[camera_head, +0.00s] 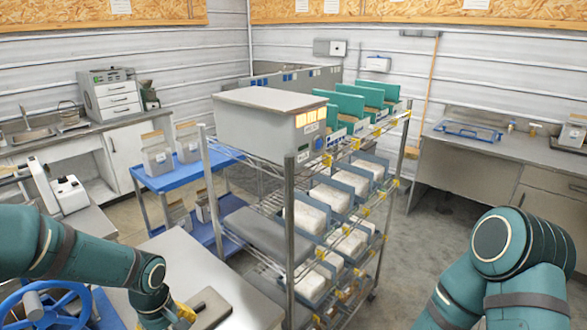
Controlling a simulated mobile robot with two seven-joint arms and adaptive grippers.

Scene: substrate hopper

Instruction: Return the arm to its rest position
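My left arm (75,255) is teal and comes in from the left, bending down at its wrist toward the grey table in front. My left gripper (185,314) is low at the bottom edge, partly cut off, with yellow parts showing. It is beside a flat grey-brown piece with a dark bar (207,306); I cannot tell whether they touch. Its fingers are not clear. My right arm (510,255) is bent at the lower right, with its forearm running down out of the picture. My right gripper is outside the view.
A wire rack (290,215) with white-filled trays, teal bins and a grey hopper box (262,122) stands close ahead. A blue cart (180,178) is behind it on the left. A blue handwheel (45,305) is at lower left. Floor shows between rack and right bench (500,150).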

